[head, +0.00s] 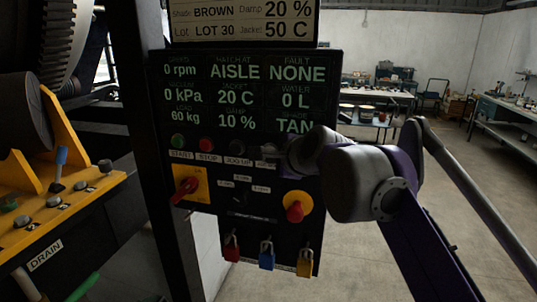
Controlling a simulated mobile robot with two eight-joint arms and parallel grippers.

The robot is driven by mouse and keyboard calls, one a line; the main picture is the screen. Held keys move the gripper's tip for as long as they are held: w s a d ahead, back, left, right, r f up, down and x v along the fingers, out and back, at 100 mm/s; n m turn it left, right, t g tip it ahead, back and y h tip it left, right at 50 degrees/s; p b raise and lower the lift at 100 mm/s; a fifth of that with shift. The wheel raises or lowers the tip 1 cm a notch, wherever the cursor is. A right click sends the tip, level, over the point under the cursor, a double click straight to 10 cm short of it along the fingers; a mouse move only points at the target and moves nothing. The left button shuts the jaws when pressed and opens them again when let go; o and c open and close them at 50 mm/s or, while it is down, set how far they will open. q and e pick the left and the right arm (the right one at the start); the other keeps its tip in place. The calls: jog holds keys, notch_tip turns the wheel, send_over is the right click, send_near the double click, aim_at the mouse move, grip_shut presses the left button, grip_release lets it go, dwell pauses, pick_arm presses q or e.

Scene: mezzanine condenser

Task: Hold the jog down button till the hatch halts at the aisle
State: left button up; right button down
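The dark control panel (240,223) stands in the middle of the head view. Its display (235,72) reads AISLE under the hatch heading and NONE under fault. The button row has a green START button (177,141), a red STOP button (207,145) and a dark button (237,147) above the JOG UP label. My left gripper is out of view.
A red rotary switch (187,187) and a red knob on yellow (296,208) sit below the buttons. Red, blue (266,258) and yellow padlocks hang beneath. A yellow lever console (60,215) stands left. Open floor (350,250) and workbenches lie right.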

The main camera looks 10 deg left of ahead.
jog(key=shift+s, duration=0.55)
jog(key=shift+s+a+b, duration=0.1)
jog(key=shift+s+b, duration=0.3)
jog(key=shift+s, duration=2.05)
jog(key=s+d+f+n+h, duration=0.3)
jog(key=d+f+n, duration=0.2)
jog(key=d+f, duration=0.65)
jog(key=s+d+f+n+g+h, duration=0.1)
jog(key=s+d+f+n, duration=0.2)
jog(key=s+d+f, duration=0.3)
jog(key=s+d+f+n+g+h, duration=0.2)
jog(key=s+d+f, duration=0.5)
jog(key=f, duration=0.6)
jog(key=s+d+f+n+g+h, duration=0.1)
jog(key=s+d+f+n+h, duration=0.1)
jog(key=s+d+f+n, duration=0.2)
jog(key=s+d+f, duration=0.3)
jog(key=f, duration=0.3)
jog(key=shift+s+f+g, duration=0.2)
jog(key=shift+s+g, duration=0.1)
jog(key=shift+s, duration=0.1)
